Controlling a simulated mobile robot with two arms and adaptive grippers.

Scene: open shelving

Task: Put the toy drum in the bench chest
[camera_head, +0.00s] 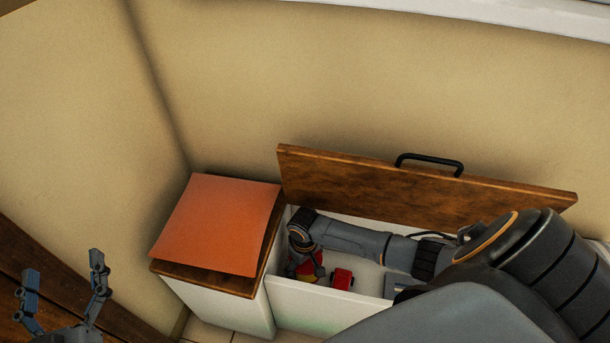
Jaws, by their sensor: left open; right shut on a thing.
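The bench chest (318,307) is a white box at the lower middle, with its brown wooden lid (370,185) raised against the back wall. My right arm reaches into it from the right. My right gripper (308,268) is at the left end inside the chest, shut on a red and yellow thing, the toy drum (303,272), which is mostly hidden by the gripper and the chest's front wall. My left gripper (63,270) is open and empty at the lower left, away from the chest.
A small red toy (342,278) lies inside the chest, right of the drum. An orange sheet or cushion (220,222) covers the closed wooden top of the white unit left of the opening. Walls stand behind and to the left. My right arm hides the chest's right part.

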